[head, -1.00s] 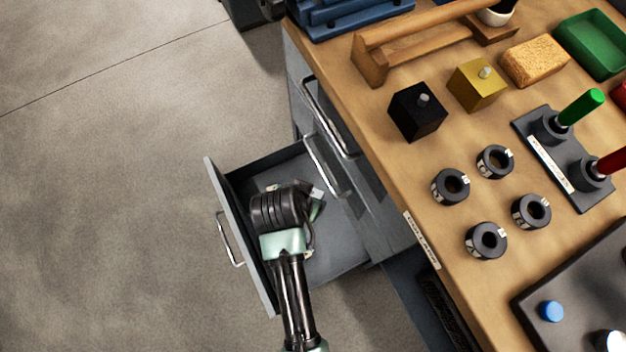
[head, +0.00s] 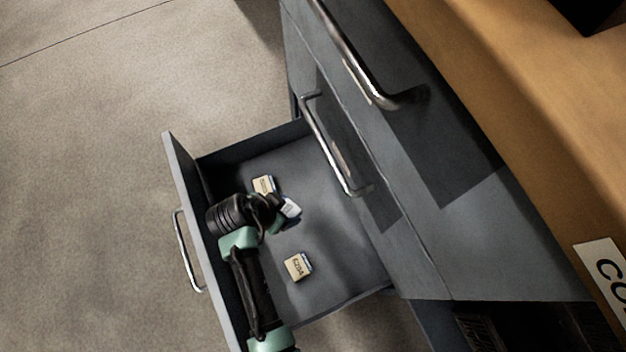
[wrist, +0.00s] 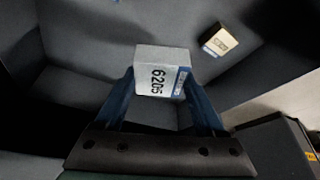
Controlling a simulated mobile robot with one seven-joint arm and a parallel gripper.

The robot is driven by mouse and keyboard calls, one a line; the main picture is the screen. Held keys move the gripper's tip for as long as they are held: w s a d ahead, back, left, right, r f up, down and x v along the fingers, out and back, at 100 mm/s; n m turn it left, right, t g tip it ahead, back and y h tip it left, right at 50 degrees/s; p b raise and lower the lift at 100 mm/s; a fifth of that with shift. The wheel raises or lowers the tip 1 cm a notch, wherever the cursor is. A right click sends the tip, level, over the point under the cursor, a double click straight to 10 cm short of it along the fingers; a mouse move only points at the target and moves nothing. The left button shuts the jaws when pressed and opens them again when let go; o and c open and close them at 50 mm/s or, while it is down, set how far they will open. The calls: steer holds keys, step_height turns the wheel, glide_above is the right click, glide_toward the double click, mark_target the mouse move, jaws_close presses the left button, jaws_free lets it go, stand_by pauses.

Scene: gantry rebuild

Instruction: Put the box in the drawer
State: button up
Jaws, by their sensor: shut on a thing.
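My gripper (wrist: 160,108) is shut on a small white box (wrist: 158,75) with a blue edge and the number 6205. In the head view the box (head: 291,208) shows beyond my wrist, inside the outline of the open drawer (head: 345,235). My arm partly hides the gripper there. In the wrist view the box is between the two blue fingers, with the grey drawer interior behind it. I cannot tell whether the box touches the drawer floor.
Two tan boxes lie in the drawer, one near the back (head: 264,186) and one nearer the front (head: 298,266). The drawer front with its handle (head: 188,252) is left of my arm. The cabinet with more handles and the wooden bench top (head: 520,120) rise at the right.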

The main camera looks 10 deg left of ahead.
steer(key=f, duration=0.1)
steer(key=f+b, duration=0.2)
steer(key=f, duration=0.1)
steer(key=shift+w+a+f, duration=0.1)
steer(key=shift+w+a, duration=0.25)
step_height(320, 180, down, 10)
steer(key=b, duration=0.6)
steer(key=shift+b, duration=0.4)
steer(key=o, duration=1.5)
steer(key=shift+c, duration=0.2)
steer(key=p+v, duration=0.4)
steer(key=v, duration=0.2)
steer(key=shift+r+p, duration=0.35)
steer(key=shift+s+a+r+p, duration=0.2)
steer(key=shift+s+r+p, duration=0.1)
steer(key=shift+r, duration=0.2)
